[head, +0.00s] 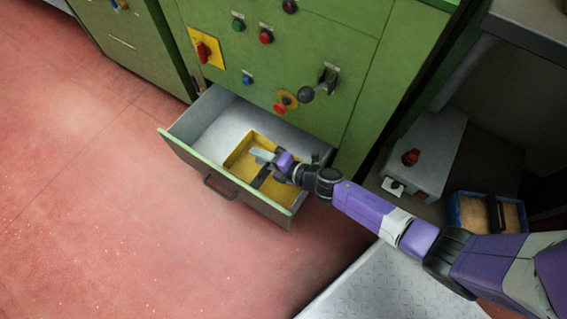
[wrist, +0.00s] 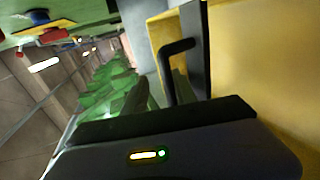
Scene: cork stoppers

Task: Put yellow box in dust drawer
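The yellow box (head: 235,163) lies inside the open drawer (head: 192,163) of the green machine, in its right part. It is a shallow open tray with a dark handle. My gripper (head: 262,165) is at the box, over its middle, reaching in from the right. In the wrist view the yellow box (wrist: 275,60) fills the right side, and its black bracket handle (wrist: 180,47) rises just beyond my fingers (wrist: 157,98). The fingers are close to the handle, but whether they close on it is unclear. My gripper hides part of the box in the head view.
The green machine front (head: 330,45) with knobs and a lever stands behind the drawer. A blue box (head: 458,212) with a handle and tan contents sits at the right, near a grey unit with a red knob (head: 411,157). Red floor (head: 80,190) is clear at left.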

